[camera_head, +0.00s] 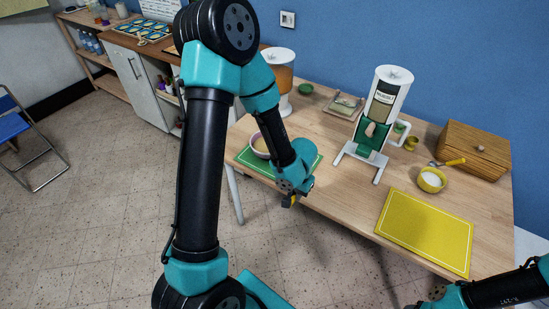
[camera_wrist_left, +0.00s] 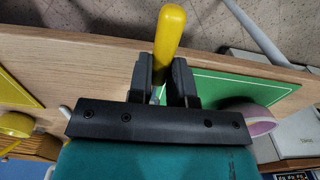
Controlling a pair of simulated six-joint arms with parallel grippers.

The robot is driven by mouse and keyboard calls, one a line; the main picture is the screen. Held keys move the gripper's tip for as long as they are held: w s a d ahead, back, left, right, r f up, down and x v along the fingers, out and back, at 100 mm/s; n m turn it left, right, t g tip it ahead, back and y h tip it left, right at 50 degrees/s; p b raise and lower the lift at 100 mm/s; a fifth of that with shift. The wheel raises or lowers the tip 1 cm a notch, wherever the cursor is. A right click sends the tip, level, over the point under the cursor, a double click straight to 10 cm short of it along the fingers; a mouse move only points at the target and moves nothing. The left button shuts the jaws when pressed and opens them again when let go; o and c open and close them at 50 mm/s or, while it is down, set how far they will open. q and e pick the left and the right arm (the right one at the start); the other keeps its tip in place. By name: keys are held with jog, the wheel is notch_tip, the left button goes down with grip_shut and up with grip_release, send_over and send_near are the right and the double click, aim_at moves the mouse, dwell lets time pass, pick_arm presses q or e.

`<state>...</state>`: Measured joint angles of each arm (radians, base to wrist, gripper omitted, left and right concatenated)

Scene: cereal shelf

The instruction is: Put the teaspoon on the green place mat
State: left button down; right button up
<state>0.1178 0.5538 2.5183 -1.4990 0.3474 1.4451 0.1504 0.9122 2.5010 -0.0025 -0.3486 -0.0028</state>
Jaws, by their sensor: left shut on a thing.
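My left gripper (camera_head: 290,197) is shut on a yellow-handled utensil, which I take as the teaspoon (camera_head: 293,203). In the left wrist view the yellow handle (camera_wrist_left: 170,38) sticks out between the fingers (camera_wrist_left: 163,75) across the table's front edge; the spoon's bowl is hidden. The green place mat (camera_head: 312,171) lies at the table's left end, partly covered by my arm. In the wrist view the mat (camera_wrist_left: 225,90) is just right of the fingers. My right gripper (camera_head: 432,297) is at the lower right, partly cut off; its jaws are unclear.
A pale bowl (camera_head: 258,147) stands on the green mat. To the right are a white-framed dispenser (camera_head: 382,110), a yellow mat (camera_head: 425,230), a yellow bowl (camera_head: 431,181) with another yellow-handled utensil (camera_head: 452,162) by it, and a wooden box (camera_head: 473,150). Bare table lies between the mats.

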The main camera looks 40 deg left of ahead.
pick_arm(q)
jog(key=shift+w+a, duration=0.1)
jog(key=shift+w, duration=0.05)
jog(key=w+a, duration=0.2)
jog(key=w, duration=0.2)
jog(key=w+a+f, duration=0.1)
jog(key=w+a, duration=0.2)
jog(key=w, duration=0.1)
jog(key=w+a, duration=0.2)
jog(key=w, duration=0.2)
jog(key=shift+w+a+f, duration=0.25)
jog(key=shift+w+a, duration=0.1)
jog(key=shift+a, duration=0.05)
jog(key=shift+w+a, duration=0.2)
jog(key=shift+w, duration=0.1)
jog(key=shift+f, duration=1.8)
jog(key=shift+f, duration=0.1)
jog(key=c, duration=1)
grip_release()
jog(key=shift+c, duration=0.2)
